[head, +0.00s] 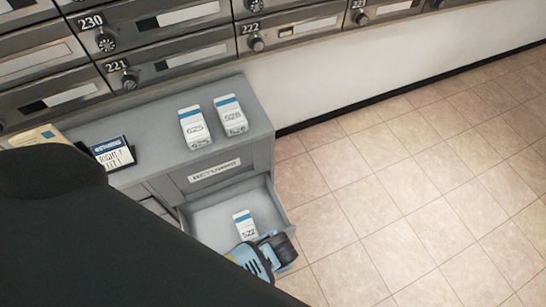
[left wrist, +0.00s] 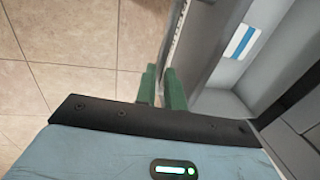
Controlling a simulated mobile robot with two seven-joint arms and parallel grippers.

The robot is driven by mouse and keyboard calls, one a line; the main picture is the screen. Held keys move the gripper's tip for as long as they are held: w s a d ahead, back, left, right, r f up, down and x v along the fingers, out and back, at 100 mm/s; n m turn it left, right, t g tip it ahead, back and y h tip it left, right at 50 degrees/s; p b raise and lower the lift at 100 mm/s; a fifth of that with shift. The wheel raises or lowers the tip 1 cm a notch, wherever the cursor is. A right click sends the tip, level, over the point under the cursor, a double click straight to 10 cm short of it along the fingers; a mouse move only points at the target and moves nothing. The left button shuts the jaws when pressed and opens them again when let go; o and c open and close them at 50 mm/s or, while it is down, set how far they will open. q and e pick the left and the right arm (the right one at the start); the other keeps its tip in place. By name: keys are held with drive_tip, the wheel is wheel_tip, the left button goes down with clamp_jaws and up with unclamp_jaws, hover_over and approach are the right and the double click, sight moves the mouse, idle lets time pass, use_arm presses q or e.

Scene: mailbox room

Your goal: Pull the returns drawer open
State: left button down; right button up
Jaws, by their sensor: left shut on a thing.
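The returns drawer (head: 212,217) stands pulled out from the grey cabinet, below a label (head: 215,170) that seems to read RETURNS. A white box marked 522 (head: 245,226) with a blue stripe lies inside; its striped part also shows in the left wrist view (left wrist: 241,41). My left gripper (head: 281,249) is at the drawer's front. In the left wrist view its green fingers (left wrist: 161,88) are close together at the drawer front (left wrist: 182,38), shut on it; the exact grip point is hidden. My right gripper is in neither view.
Two white boxes (head: 194,127) (head: 230,116) and a dark-framed card (head: 113,153) stand on the cabinet top (head: 165,158). Rows of metal mailboxes (head: 185,60) line the wall above. The tiled floor (head: 400,190) to the right is clear.

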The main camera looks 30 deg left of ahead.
use_arm(q)
drive_tip(key=c, duration=1.5)
unclamp_jaws()
drive_tip(key=shift+f, duration=0.1)
drive_tip(key=r+p, duration=0.1)
drive_tip(key=r, duration=0.1)
drive_tip(key=r+p, duration=0.2)
drive_tip(key=r, duration=0.1)
drive_tip(key=s+d+r+p, duration=0.1)
drive_tip(key=r, duration=0.1)
drive_tip(key=shift+r, duration=0.4)
drive_tip(key=shift+w, duration=0.1)
